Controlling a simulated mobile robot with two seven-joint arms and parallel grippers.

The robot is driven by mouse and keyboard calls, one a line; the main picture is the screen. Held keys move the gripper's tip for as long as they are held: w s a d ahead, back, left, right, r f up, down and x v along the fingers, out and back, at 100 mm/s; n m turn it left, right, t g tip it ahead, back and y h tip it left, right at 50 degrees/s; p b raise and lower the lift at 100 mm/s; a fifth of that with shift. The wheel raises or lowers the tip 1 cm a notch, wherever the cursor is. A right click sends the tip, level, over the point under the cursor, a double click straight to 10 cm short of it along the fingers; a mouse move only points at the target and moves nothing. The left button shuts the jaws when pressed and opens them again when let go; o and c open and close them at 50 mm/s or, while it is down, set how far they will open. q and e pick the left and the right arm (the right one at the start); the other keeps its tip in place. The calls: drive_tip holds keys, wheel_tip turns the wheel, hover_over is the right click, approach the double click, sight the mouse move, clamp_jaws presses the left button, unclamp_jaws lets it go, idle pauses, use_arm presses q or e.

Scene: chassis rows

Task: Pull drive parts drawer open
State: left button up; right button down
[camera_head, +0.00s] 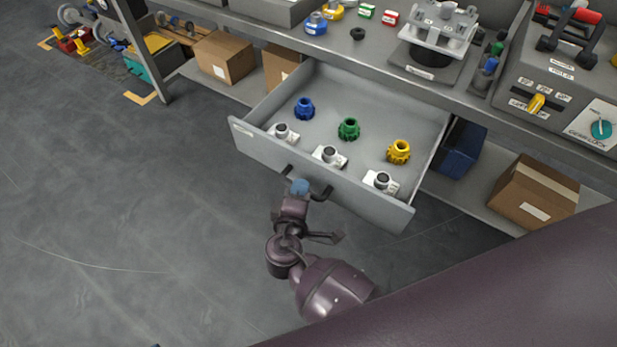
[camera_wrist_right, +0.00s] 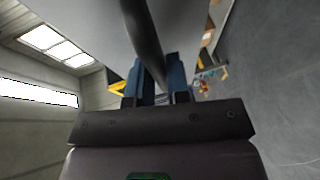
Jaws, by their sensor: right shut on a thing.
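The drive parts drawer (camera_head: 262,146) is pulled well out from under the bench in the head view. Inside stand a blue gear (camera_head: 304,109), a green gear (camera_head: 349,129) and a yellow gear (camera_head: 399,151). Several white blocks with grey tops sit along its front. My right gripper (camera_head: 300,187) is at the dark bar handle (camera_head: 321,194) on the drawer front. In the right wrist view its blue fingers (camera_wrist_right: 158,80) are shut around the dark handle bar (camera_wrist_right: 143,40). My left gripper is not in view.
A grey bench (camera_head: 380,70) holds a white fixture (camera_head: 440,28) and a control panel (camera_head: 590,125). Cardboard boxes (camera_head: 535,193) and a blue bin (camera_head: 462,150) stand on the lower shelf.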

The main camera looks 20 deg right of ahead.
drive_tip(key=shift+s+a, duration=0.65)
drive_tip(key=shift+a, duration=0.15)
drive_tip(key=c, duration=1.1)
unclamp_jaws()
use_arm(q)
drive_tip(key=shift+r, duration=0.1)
